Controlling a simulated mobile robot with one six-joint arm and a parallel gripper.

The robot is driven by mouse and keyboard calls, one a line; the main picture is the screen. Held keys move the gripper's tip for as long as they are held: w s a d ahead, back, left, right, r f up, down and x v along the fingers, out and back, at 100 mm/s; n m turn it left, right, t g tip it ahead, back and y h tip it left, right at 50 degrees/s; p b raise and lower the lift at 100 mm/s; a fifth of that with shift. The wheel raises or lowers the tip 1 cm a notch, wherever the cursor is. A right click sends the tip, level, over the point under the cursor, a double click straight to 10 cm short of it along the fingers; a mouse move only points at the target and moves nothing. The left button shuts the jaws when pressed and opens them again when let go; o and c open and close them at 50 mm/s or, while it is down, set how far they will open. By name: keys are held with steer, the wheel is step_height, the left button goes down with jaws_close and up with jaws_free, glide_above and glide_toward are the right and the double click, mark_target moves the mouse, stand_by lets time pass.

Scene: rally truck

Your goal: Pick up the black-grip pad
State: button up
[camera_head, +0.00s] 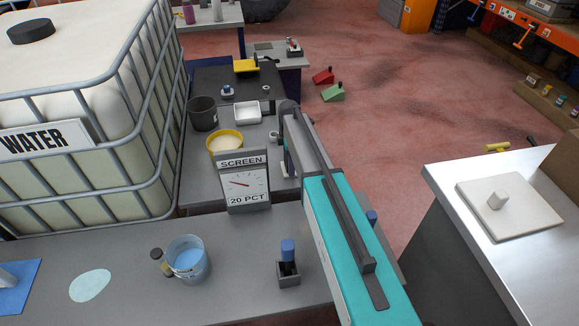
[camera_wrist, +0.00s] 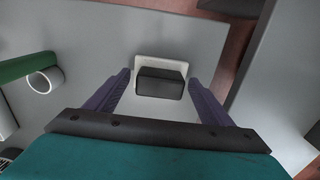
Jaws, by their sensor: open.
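In the wrist view, the pad's black block grip (camera_wrist: 160,84) stands up from a pale, thin base plate (camera_wrist: 160,62) lying on a grey surface. My gripper (camera_wrist: 159,79) is open, with one purple finger on each side of the grip. Clear gaps show between the grip and both fingers, and nothing is held. How far the fingertips are above the pad cannot be told. In the head view my teal arm covers much of the bench around its far end, and I cannot make out the pad there with certainty.
A green cylinder (camera_wrist: 26,66) with a white ring (camera_wrist: 46,80) lies left of the pad. A SCREEN gauge (camera_head: 243,184), yellow-rimmed tub (camera_head: 241,140) and caged water tank (camera_head: 70,85) stand left of my arm. A pad with a white grip (camera_head: 510,208) lies on the right table.

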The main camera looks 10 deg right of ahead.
steer(key=c, duration=1.2)
steer(key=shift+r, duration=0.2)
steer(key=shift+r+b, duration=0.75)
steer(key=shift+r, duration=4.1)
